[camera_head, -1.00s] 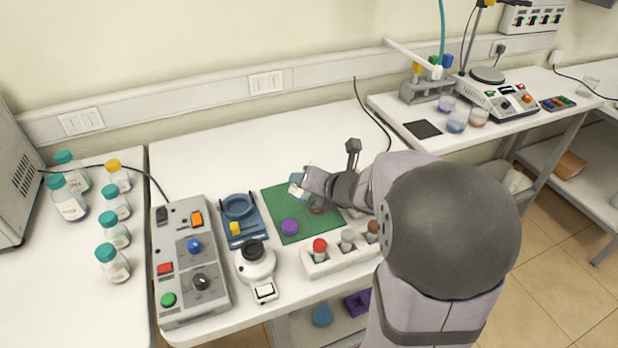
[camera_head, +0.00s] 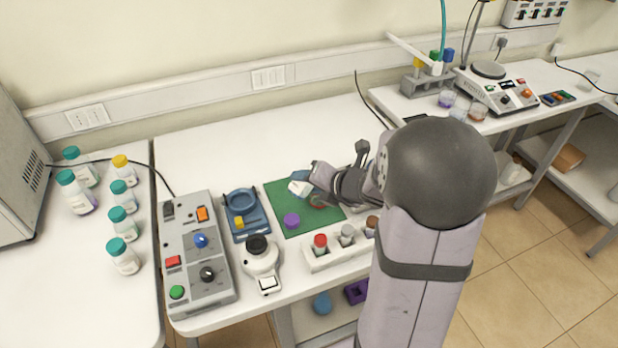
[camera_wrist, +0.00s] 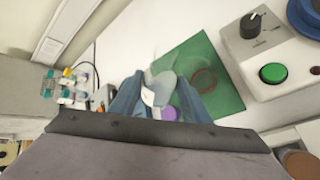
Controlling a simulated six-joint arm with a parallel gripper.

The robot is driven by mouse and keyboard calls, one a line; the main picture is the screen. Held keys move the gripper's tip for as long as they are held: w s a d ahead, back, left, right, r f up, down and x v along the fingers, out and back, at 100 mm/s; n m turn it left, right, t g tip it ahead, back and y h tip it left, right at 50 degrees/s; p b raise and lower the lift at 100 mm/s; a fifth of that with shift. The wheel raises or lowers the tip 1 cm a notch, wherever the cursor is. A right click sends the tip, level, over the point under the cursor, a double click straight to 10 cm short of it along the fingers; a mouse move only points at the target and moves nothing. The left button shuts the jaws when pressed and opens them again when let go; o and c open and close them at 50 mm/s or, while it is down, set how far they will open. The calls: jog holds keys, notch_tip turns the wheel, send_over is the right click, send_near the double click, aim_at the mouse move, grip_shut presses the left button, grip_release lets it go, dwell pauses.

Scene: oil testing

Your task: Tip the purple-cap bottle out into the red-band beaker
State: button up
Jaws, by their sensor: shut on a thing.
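My gripper (camera_head: 306,182) is shut on a clear bottle with a white label (camera_head: 299,188), held above the green mat (camera_head: 281,190). The bottle looks uncapped and tilted, though its mouth is hard to make out. In the wrist view it sits between the blue-grey fingers (camera_wrist: 158,92). A loose purple cap (camera_head: 291,220) lies on the mat. The red-band beaker (camera_head: 318,203) stands on the mat to the right of the bottle, partly hidden by my gripper. Its red ring shows in the wrist view (camera_wrist: 204,80). I cannot tell whether any liquid is flowing.
A white rack (camera_head: 318,262) with red, grey and brown-capped vials stands in front of the mat. A white device (camera_head: 260,262), a blue fixture (camera_head: 241,215) and a grey control box (camera_head: 198,255) stand to the left. Several teal-capped bottles (camera_head: 123,255) stand on the left bench.

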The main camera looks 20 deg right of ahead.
jog(key=shift+a+m+y+p, duration=0.1)
jog(key=shift+m+y+p, duration=0.6)
jog(key=shift+p, duration=1.15)
jog(key=shift+m+g+y+p, duration=0.45)
jog(key=shift+y+p, duration=0.45)
jog(key=shift+p, duration=0.45)
jog(key=shift+m+y+p, duration=0.25)
jog(key=shift+y+p, duration=0.05)
jog(key=shift+r+p, duration=0.1)
jog(key=shift+p, duration=0.25)
jog(key=shift+d+r+m+y+p, duration=0.15)
jog(key=shift+m+y+p, duration=0.35)
jog(key=shift+p, duration=0.6)
jog(key=shift+d+r+m+y+p, duration=0.15)
jog(key=shift+m+y+p, duration=0.35)
jog(key=shift+p, duration=0.6)
jog(key=shift+r+y+p, duration=0.1)
jog(key=shift+y+p, duration=0.2)
jog(key=shift+w+d+r+m+y+p, duration=0.1)
jog(key=shift+d+m+y+p, duration=0.1)
jog(key=shift+m+y+p, duration=0.25)
jog(key=shift+w+d+r+m+y+p, duration=0.1)
jog(key=shift+d+r+m+y+p, duration=0.2)
jog(key=shift+m+y, duration=0.4)
